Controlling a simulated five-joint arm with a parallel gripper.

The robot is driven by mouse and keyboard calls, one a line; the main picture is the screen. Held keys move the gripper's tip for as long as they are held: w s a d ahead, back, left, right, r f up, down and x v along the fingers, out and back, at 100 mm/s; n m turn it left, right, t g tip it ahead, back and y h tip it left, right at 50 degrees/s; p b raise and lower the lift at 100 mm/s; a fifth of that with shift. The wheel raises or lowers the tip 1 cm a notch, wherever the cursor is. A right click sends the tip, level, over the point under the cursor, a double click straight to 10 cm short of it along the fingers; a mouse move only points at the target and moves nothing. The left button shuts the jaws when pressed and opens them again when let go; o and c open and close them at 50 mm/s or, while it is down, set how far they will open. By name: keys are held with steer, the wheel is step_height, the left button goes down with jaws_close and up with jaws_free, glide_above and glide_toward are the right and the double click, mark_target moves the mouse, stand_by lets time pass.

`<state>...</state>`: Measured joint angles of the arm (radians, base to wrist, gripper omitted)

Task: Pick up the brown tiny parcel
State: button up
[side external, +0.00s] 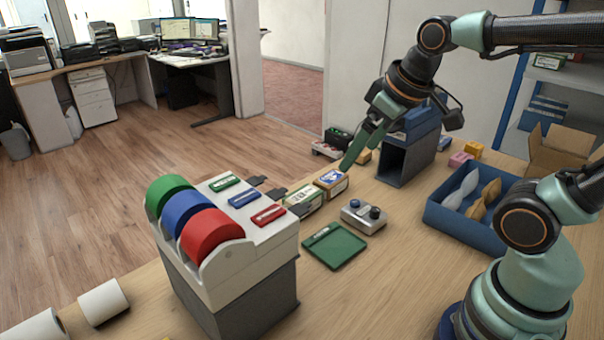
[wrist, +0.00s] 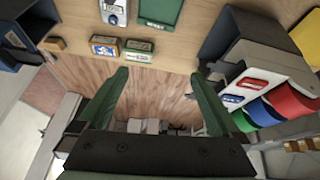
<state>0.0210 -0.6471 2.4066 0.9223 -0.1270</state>
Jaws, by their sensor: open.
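A small plain brown block (side external: 363,156), which looks like the brown tiny parcel, sits near the far edge of the counter beside a blue open-fronted box. In the wrist view the brown block (wrist: 53,43) is at the upper left, outside the span of my fingers. My gripper (side external: 358,157) is open with its green fingers pointing down, and partly overlaps the block's surroundings in the side view. In the wrist view the open gripper (wrist: 160,75) has nothing between its fingers but floor beyond the counter edge. Whether the fingers touch anything is unclear.
A blue-labelled box (side external: 331,182) and a green-labelled box (side external: 303,200) stand close to the fingers. The blue open-fronted box (side external: 405,150), a grey knobbed device (side external: 363,215), a green tray (side external: 335,246), a tape dispenser (side external: 225,240) and a blue tray (side external: 447,222) surround them.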

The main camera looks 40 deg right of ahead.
steer(key=w+d+r+n+g, duration=0.1)
steer(key=w+d+n+g, duration=0.1)
steer(key=w+d+n, duration=0.45)
steer(key=n+g, duration=0.3)
steer(key=n, duration=0.8)
glide_above(329, 178)
step_height(329, 178, down, 14)
steer(key=f, duration=0.7)
steer(key=shift+s+a, duration=0.2)
steer(key=shift+s, duration=0.1)
steer(key=shift+w+d+f, duration=0.1)
steer(key=shift+w+f, duration=0.05)
steer(key=shift+f, duration=1.2)
steer(key=shift+w+d+f, duration=0.1)
steer(key=shift+f, duration=1.2)
steer(key=c, duration=1.5)
steer(key=shift+r, duration=0.1)
